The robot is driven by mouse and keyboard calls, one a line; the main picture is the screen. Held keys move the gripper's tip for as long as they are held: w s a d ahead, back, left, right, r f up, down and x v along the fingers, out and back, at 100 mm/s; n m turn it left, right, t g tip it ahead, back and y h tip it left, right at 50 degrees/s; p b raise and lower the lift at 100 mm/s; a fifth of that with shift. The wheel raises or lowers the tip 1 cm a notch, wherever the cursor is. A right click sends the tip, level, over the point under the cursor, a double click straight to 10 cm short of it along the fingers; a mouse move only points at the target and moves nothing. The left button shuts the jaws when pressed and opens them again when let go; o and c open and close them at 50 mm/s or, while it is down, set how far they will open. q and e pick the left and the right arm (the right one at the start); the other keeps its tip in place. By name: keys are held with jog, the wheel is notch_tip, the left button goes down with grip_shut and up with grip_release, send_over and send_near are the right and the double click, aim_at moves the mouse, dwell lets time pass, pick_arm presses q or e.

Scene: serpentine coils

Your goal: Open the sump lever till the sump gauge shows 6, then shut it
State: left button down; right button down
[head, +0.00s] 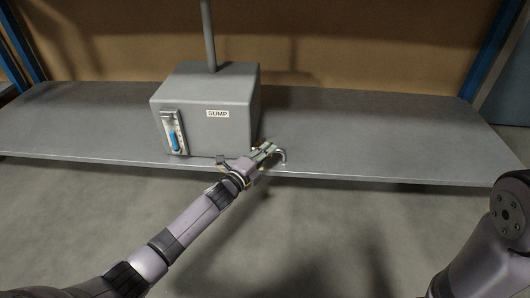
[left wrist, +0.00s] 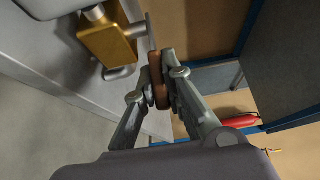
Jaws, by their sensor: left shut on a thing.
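The grey sump box (head: 190,95) with a white SUMP label (head: 218,113) stands on the shelf. Its gauge (head: 173,134) is on the left of the front face; a blue column fills roughly its lower half, and its marks are too small to read. My left gripper (head: 268,151) is at the box's lower right corner, hiding most of the valve. In the left wrist view my left gripper (left wrist: 160,88) is shut on the brown grip of the sump lever (left wrist: 157,68), beside a brass valve body (left wrist: 108,42). My right gripper is out of view.
The grey shelf (head: 370,130) is bare to the right of the box. A grey pipe (head: 208,35) rises from the box top. A curved spout (head: 282,155) sits by my left gripper near the shelf's front edge. A red object (left wrist: 252,117) shows in the left wrist view.

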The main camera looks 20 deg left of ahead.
pick_arm(q)
jog(key=shift+w+d+r+n+t+y, duration=0.1)
jog(key=shift+w+d+n+t+y, duration=0.1)
jog(key=shift+d+n+t+y, duration=0.5)
jog(key=shift+a+g+y, duration=0.2)
jog(key=shift+g+y, duration=0.2)
jog(key=shift+y, duration=0.1)
jog(key=c, duration=1.7)
grip_release()
jog(key=shift+a, duration=0.1)
jog(key=shift+s, duration=0.15)
jog(key=s, duration=0.3)
jog(key=s+a, duration=0.1)
jog(key=s, duration=0.3)
jog(key=s+a, duration=0.1)
jog(key=s, duration=0.3)
jog(key=shift+s, duration=0.2)
